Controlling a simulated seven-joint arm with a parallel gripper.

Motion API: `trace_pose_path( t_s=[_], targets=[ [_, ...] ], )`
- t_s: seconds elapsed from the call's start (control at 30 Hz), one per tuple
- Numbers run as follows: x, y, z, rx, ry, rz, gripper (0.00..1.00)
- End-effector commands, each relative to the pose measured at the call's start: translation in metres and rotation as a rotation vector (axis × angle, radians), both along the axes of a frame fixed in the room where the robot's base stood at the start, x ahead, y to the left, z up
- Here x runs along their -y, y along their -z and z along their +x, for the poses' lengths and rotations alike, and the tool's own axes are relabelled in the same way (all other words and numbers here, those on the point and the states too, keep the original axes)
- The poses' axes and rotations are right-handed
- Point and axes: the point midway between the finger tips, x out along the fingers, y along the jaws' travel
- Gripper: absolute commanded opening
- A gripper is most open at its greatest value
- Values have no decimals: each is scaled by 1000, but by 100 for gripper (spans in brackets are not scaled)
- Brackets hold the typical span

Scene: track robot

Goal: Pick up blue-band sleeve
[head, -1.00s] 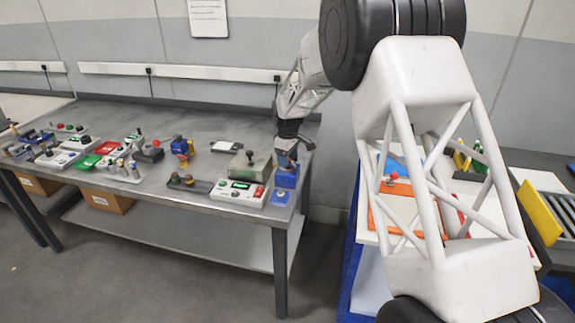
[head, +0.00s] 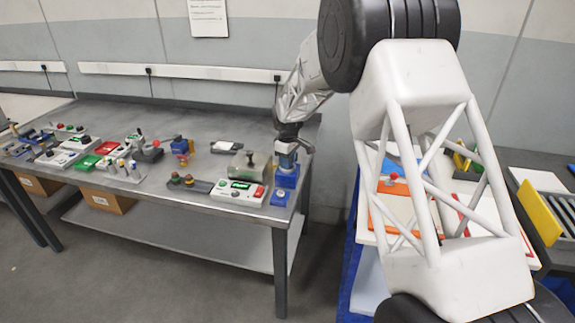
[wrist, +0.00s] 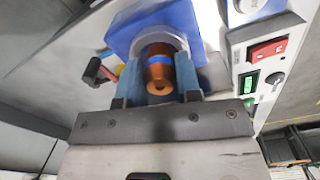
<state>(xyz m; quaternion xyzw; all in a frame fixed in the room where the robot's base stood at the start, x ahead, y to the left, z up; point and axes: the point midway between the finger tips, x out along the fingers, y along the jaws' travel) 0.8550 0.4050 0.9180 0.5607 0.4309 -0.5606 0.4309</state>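The blue-band sleeve (wrist: 159,72) is a copper-orange, rounded piece with a blue stripe, seen end-on in the wrist view. It stands in or in front of a grey ring on a blue stand (wrist: 185,18). My gripper (wrist: 159,83) has its two blue-grey fingers on either side of the sleeve. Blur hides whether they press on it or leave a thin gap. In the head view, my gripper (head: 287,152) points down over the blue stand (head: 286,178) at the bench's right end. The sleeve is not discernible there.
A white control box (head: 238,192) with a green display and red switch stands close left of the stand. A grey-green block with a black knob (head: 250,164) is behind it. The bench (head: 215,122) holds several other devices farther left; its back strip is clear.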

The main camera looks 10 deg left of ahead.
Motion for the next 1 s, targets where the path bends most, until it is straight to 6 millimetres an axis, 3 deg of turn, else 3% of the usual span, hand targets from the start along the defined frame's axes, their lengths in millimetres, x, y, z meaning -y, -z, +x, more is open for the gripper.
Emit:
trace_pose_path(
  t_s=[0.13, 0.57, 0.83, 1.0],
  targets=[
    [0, 0, 0, 0, 0, 0, 5],
    [0, -7, 0, 1, 0, 1, 5],
    [0, -36, 1, 3, 0, 1, 5],
    [8, -38, -17, 0, 0, 0, 5]
  ],
)
